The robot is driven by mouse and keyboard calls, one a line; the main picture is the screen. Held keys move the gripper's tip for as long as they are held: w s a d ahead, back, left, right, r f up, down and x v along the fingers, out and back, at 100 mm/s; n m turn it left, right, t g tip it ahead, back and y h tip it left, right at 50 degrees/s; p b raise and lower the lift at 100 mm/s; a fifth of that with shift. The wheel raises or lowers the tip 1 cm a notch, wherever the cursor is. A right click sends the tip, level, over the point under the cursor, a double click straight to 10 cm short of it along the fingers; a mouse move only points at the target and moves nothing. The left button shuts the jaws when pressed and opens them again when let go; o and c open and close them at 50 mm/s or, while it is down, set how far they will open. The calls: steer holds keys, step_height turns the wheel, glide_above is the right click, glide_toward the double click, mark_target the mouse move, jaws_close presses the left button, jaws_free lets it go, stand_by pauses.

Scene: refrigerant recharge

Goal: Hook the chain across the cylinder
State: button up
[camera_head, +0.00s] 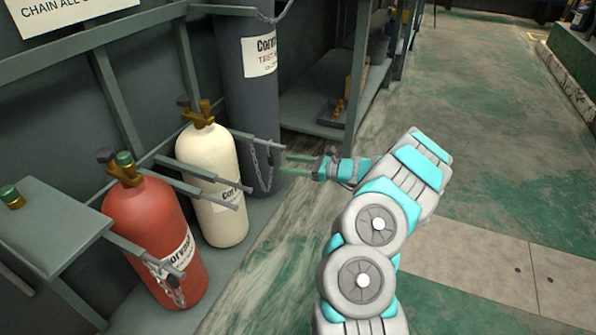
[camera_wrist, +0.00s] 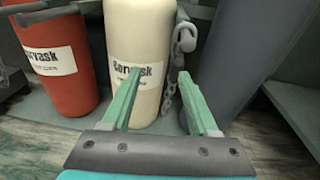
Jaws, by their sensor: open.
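A cream cylinder (camera_head: 224,168) stands upright in the rack, between a red cylinder (camera_head: 150,222) and a tall dark grey cylinder (camera_head: 256,105). A grey chain (camera_head: 261,166) hangs slack from the rack arm between the cream and grey cylinders. In the wrist view the chain (camera_wrist: 169,98) hangs beside the cream cylinder (camera_wrist: 142,40), below a grey fitting (camera_wrist: 186,40). My gripper (camera_head: 287,165) is open and empty, pointing at the chain from the right. In the wrist view its green fingers (camera_wrist: 158,76) straddle the line to the cream cylinder and chain; contact cannot be judged.
Metal rack arms (camera_head: 203,172) stick out between the cylinders. Another chain (camera_head: 168,285) hangs by the red cylinder. A small table (camera_head: 45,228) is at left and a shelf (camera_head: 325,85) stands behind my gripper. The floor (camera_head: 490,130) on the right is clear.

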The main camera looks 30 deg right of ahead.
mark_target(271, 155)
steer(key=shift+m+t+h, duration=0.3)
steer(key=shift+m+h, duration=0.2)
steer(key=shift+m, duration=0.2)
steer(key=shift+w+a+f+b, duration=0.45)
steer(key=shift+w+f+b, duration=0.1)
steer(key=shift+w, duration=0.75)
steer(key=shift+w+a+f+b, duration=0.5)
steer(key=shift+w+f+b, duration=0.05)
steer(key=shift+w, duration=0.7)
steer(key=shift+w+a+f+b, duration=0.45)
steer(key=shift+w+f+b, duration=0.1)
steer(key=shift+w, duration=0.75)
steer(key=shift+c, duration=0.2)
jaws_close()
